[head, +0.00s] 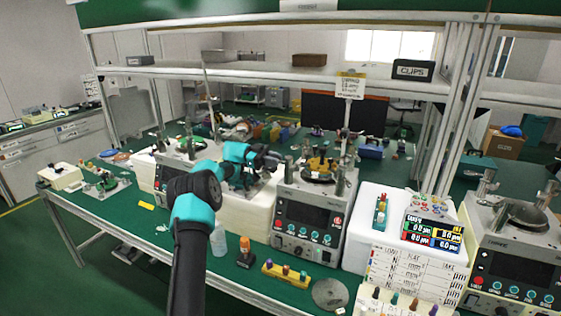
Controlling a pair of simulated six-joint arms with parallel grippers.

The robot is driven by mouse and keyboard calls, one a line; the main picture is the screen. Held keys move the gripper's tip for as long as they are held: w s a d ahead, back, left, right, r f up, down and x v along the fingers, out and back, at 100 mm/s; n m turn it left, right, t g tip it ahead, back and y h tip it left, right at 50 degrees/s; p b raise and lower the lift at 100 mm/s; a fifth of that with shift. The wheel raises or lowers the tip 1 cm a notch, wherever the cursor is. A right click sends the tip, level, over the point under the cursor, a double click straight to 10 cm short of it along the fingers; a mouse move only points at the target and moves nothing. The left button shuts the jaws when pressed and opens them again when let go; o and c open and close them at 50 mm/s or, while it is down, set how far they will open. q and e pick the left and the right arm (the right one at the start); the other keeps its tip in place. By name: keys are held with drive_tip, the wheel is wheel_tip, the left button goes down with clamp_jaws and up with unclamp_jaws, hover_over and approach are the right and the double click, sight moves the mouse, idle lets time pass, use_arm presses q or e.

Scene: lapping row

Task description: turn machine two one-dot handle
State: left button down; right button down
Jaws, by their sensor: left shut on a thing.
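The middle lapping machine (309,215) stands on the green bench, with a dark screen and a row of knobs on its front. A round plate with a brass-coloured top (320,166) and several upright posts sit on it. My left gripper (272,161) is at the upper left edge of this machine, beside the posts. It is shut on a small handle there, mostly hidden by the jaws. No dot marks are readable at this size. Which number this machine bears cannot be told. My right gripper is not in view.
Another lapping machine (175,172) stands to the left, partly behind my arm, and a third (515,250) at the right. A white block with a coloured display (432,235) sits between. A bottle (218,243), an orange-and-black item (245,254), a yellow peg strip (286,274) and a grey disc (330,294) line the front edge.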

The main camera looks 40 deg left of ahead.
use_arm(q)
drive_tip(key=c, duration=1.1)
unclamp_jaws()
drive_tip(key=shift+r, duration=0.2)
drive_tip(key=shift+d+r, duration=0.1)
drive_tip(key=shift+r, duration=1.4)
drive_tip(key=shift+s+r, duration=0.15)
drive_tip(key=shift+s+d+r, duration=0.25)
drive_tip(key=shift+s+d, duration=1.45)
drive_tip(key=shift+s, duration=0.3)
drive_tip(key=shift+s+d+r, duration=0.2)
drive_tip(key=shift+s+d, duration=1.45)
drive_tip(key=shift+s, duration=0.4)
drive_tip(key=shift+s+d+r, duration=0.25)
drive_tip(key=shift+s+d, duration=1.45)
drive_tip(key=shift+s, duration=0.3)
